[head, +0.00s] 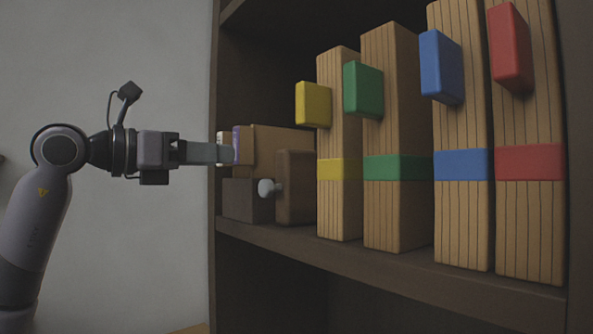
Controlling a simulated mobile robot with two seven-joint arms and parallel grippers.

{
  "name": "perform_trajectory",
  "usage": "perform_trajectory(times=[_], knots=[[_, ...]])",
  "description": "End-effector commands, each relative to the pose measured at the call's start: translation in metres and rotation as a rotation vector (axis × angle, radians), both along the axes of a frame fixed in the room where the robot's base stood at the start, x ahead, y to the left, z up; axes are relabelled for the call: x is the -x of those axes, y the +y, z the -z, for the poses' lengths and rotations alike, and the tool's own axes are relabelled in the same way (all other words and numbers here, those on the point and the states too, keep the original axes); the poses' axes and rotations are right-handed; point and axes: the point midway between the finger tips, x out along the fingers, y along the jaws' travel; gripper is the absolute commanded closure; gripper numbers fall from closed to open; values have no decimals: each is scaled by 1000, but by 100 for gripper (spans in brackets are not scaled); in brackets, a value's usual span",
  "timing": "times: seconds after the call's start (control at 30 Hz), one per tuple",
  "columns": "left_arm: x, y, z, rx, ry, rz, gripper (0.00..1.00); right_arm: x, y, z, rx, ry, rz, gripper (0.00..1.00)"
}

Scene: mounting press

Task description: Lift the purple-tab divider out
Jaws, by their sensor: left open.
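A narrow purple tab (236,133) shows at the left end of the shelf, at the edge of a tan wooden piece (275,140). Most of the divider it belongs to is hidden behind other things. My left gripper (230,153) comes in level from the left, its fingertips at the purple tab. It is open, but its fingers overlap from this side, so I cannot tell whether they touch the tab or lie around it. My right gripper is not in view.
Tall wooden dividers with yellow (313,104), green (363,89), blue (441,66) and red (510,47) tabs stand to the right. A dark box (246,201) and a brown block (297,195) with a grey knob (267,187) sit below the fingertips. The shelf's side panel is close.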

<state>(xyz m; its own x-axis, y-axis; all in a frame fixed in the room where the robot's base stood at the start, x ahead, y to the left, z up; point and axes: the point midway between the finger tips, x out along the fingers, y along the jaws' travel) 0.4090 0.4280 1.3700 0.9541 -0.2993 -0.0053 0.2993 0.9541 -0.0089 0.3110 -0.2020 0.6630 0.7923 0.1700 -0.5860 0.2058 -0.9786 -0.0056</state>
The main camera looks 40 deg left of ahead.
Motion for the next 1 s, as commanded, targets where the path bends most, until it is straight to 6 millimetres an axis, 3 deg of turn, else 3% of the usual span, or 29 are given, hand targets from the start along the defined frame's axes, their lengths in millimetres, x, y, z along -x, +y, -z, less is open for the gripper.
perform_trajectory(times=[0.17, 0.6, 0.9, 0.93, 1.0], knots=[[-5, 3, -6, -8, -6, -23, 43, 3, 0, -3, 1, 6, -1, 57], [-60, -10, -8, -7, -6, -21, 43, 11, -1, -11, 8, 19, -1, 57], [-65, -11, -6, -8, -8, -23, 43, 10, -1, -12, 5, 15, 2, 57], [-65, -11, -6, -8, -8, -22, 49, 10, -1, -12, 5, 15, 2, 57], [-65, -11, -6, -7, -7, -22, 72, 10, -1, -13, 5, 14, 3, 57]])
